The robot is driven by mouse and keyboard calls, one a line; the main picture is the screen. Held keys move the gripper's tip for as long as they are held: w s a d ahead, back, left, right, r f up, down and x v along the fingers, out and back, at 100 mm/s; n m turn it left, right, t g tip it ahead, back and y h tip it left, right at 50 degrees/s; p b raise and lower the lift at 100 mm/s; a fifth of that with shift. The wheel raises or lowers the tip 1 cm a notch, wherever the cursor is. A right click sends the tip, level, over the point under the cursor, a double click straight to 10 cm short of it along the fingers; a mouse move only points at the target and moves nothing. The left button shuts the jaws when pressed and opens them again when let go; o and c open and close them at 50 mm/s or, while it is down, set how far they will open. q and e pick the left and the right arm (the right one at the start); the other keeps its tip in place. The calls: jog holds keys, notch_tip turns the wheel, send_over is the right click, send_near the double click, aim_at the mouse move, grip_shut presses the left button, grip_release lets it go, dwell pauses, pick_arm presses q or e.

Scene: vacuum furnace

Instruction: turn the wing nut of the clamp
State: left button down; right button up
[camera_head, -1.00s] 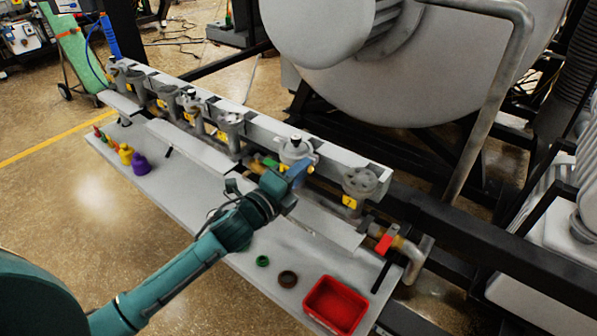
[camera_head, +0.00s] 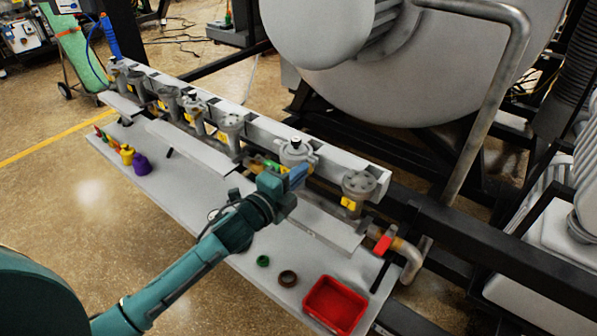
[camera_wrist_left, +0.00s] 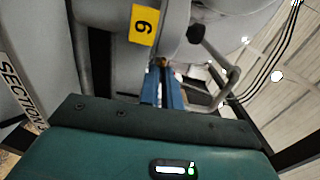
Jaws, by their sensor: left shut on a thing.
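My left gripper (camera_head: 299,175) reaches up to the grey valve body (camera_head: 297,152) on the pipe rail, its blue fingers pointing at the lower side. In the left wrist view its two blue fingers (camera_wrist_left: 162,86) are close together, shut on a small brass-coloured part (camera_wrist_left: 160,62) at their tips, which appears to be the wing nut. Most of that part is hidden by the fingers. The clamp around it cannot be made out clearly. My right gripper is not in view.
A yellow number tag (camera_wrist_left: 144,25) and a black-knobbed lever (camera_wrist_left: 196,34) are close to the fingers. A red tray (camera_head: 335,304), a brown ring (camera_head: 288,279) and a green ring (camera_head: 263,261) lie on the shelf (camera_head: 238,262). A red-handled valve (camera_head: 383,243) is at right.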

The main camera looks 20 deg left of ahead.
pick_arm(q)
jog(key=c, duration=1.6)
grip_release()
jog(key=shift+b+v, duration=1.05)
jog(key=shift+v, duration=5.55)
jog(key=s+d+f+n+g+y, duration=0.1)
jog(key=s+d+f+n+g, duration=0.1)
jog(key=s+f+n, duration=0.2)
jog(key=s+d+f+n+g+y, duration=0.1)
jog(key=s+f+n, duration=0.3)
jog(key=f+n, duration=0.4)
jog(key=s+d+f+n+g, duration=0.3)
jog(key=s+f+n, duration=0.1)
jog(key=f+n, duration=0.2)
jog(key=shift+s+d+f+n+y+p, duration=0.15)
jog(key=shift+d+f+n+y+p, duration=0.25)
jog(key=shift+f, duration=0.1)
